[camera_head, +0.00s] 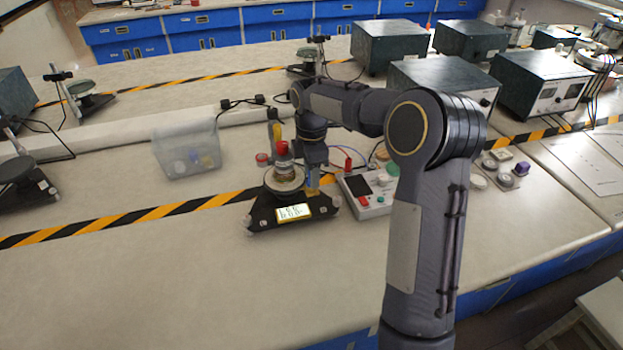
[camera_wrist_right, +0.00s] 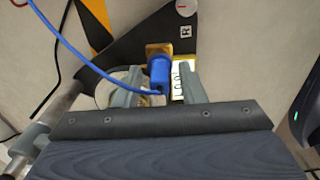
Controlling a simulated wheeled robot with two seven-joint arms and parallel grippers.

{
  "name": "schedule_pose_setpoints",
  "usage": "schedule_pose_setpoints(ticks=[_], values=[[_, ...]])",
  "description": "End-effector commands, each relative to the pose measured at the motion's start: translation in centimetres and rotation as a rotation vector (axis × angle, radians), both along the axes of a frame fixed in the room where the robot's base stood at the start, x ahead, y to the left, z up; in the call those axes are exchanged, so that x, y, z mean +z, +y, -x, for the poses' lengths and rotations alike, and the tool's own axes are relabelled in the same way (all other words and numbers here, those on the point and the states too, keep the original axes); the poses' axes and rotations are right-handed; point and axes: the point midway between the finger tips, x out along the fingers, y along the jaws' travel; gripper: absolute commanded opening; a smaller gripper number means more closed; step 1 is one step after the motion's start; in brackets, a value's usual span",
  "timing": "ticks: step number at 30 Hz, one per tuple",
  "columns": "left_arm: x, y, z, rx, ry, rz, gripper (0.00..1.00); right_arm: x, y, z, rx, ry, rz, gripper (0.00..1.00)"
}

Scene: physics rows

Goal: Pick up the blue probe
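The blue probe (camera_wrist_right: 160,74) stands in a brass-coloured terminal (camera_wrist_right: 158,48) on a black triangular base (camera_head: 262,216), with a blue cable running off to the left in the right wrist view. My right gripper (camera_wrist_right: 157,82) is open, with one finger on each side of the probe and small gaps showing. In the head view my right gripper (camera_head: 314,167) comes down over the right side of the base and mostly hides the probe. My left gripper is not in view.
A red-topped weight stack (camera_head: 283,160) stands on the base, close left of the gripper. A white meter box (camera_head: 368,192) with cables is just right. A clear plastic bin (camera_head: 187,148) stands to the left. The front bench is clear.

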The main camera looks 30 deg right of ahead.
Motion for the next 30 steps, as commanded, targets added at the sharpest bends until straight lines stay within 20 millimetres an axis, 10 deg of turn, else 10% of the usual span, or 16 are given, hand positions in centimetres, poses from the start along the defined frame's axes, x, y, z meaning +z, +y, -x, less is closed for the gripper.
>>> schedule_pose_setpoints(ticks=[8,20,30], values=[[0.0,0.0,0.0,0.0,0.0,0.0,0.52,0.0,0.0,0.0,0.0,0.0,0.0,0.0],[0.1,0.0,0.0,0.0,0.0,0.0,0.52,0.5,0.0,0.0,0.0,-0.001,0.0,0.0],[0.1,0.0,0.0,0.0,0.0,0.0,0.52,5.2,0.0,1.7,0.0,-0.005,0.0,0.0]])
